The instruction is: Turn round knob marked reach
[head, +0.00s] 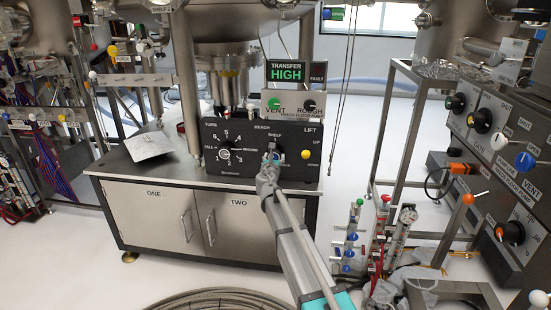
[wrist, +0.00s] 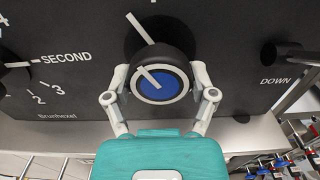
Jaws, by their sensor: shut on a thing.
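The round reach knob (wrist: 161,84) is black with a blue centre and a white pointer line. It sits on the black control panel (head: 236,168), below the REACH and SHELF labels. In the wrist view its pointer slants up and left, and a white mark shows on the panel above it. My gripper (wrist: 160,74) has one finger on each side of the knob and is shut on it. In the head view my gripper (head: 270,157) covers most of the knob. The exact finger contact is partly hidden.
A numbered turn dial (head: 226,152) is left of the knob on the same panel. A yellow lift knob (head: 305,154) is to its right. Green VENT and black ROUGH knobs stand above. Gauges and tubing (head: 400,225) stand to the right. Clear floor lies front left.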

